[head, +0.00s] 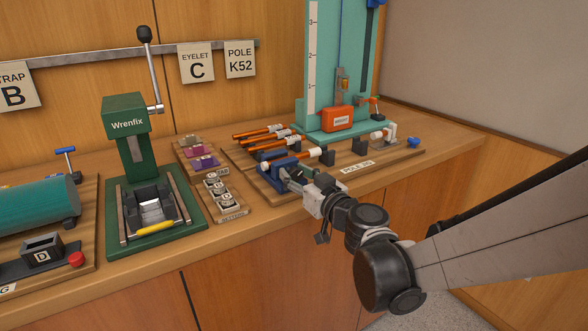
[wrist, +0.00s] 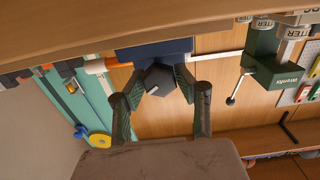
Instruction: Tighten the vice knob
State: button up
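The small blue vice (head: 279,167) stands at the front of the pole board and holds an orange-and-black pole (head: 300,156). In the wrist view the vice knob (wrist: 160,79) is a dark faceted piece below the blue vice body (wrist: 155,50). My gripper (wrist: 160,72) has one finger on each side of the knob, the fingers standing apart. Whether the pads press on the knob or leave a thin gap is unclear. In the head view my gripper (head: 297,186) reaches the front of the vice and hides the knob.
A green Wrenfix press (head: 124,116) with a lever stands to the left. Metal parts in a labelled holder (head: 225,197) and more poles (head: 258,132) lie near the vice. A teal measuring stand (head: 337,62) rises behind. The space in front of the bench edge is open.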

jog(key=c, duration=0.5)
jog(key=shift+f+m, duration=0.1)
jog(key=shift+m, duration=2.3)
jog(key=o, duration=1.2)
jog(key=shift+d, duration=0.1)
jog(key=v, duration=1.2)
